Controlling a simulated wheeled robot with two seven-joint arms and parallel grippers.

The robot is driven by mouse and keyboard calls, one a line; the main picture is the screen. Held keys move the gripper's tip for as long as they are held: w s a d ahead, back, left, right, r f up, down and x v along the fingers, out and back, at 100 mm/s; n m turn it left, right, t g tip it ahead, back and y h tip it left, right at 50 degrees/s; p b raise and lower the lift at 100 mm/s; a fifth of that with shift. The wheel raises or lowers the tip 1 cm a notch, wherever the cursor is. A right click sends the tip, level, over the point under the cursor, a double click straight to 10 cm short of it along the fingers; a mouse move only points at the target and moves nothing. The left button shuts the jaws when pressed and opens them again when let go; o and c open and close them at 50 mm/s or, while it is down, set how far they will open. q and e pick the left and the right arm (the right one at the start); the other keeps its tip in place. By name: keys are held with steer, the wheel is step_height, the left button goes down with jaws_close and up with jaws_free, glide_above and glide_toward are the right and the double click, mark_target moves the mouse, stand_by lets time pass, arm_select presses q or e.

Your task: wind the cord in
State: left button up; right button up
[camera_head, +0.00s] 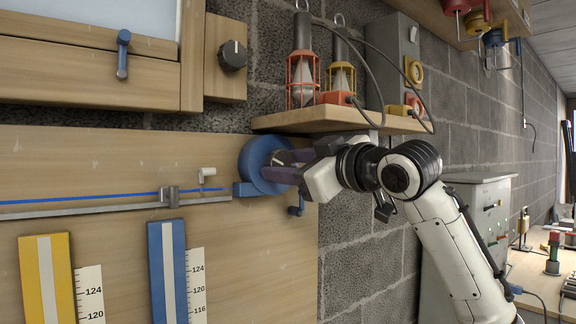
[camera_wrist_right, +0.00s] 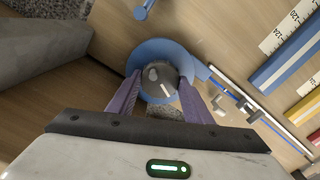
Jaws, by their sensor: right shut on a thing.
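The blue reel (camera_head: 253,163) is mounted on the wooden wall board. The blue cord (camera_head: 80,201) runs left from it, above a grey rail (camera_head: 110,209) with a grey bracket (camera_head: 168,196). My right gripper (camera_head: 275,167) reaches the reel from the right. In the right wrist view, the purple fingers (camera_wrist_right: 159,83) are shut on the dark grey knob (camera_wrist_right: 155,75) at the middle of the reel (camera_wrist_right: 150,48). The fingers hide part of the knob in the head view. My left gripper is in neither view.
A wooden shelf (camera_head: 300,120) with caged lamps sits just above my right gripper. Yellow (camera_head: 47,280) and blue (camera_head: 176,270) panels with scales stand lower left. A grey cabinet (camera_head: 482,200) is behind my right arm.

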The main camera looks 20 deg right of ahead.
steer(key=m, duration=0.6)
steer(key=shift+m, duration=0.3)
steer(key=m, duration=0.5)
steer(key=shift+f+m, duration=0.1)
steer(key=shift+m, duration=0.3)
steer(key=o, duration=1)
steer(key=shift+o, duration=0.3)
steer(key=shift+d, duration=0.1)
steer(key=b+v, duration=0.2)
steer(key=v, duration=0.8)
steer(key=shift+s+b, duration=0.15)
steer(key=shift+b, duration=0.2)
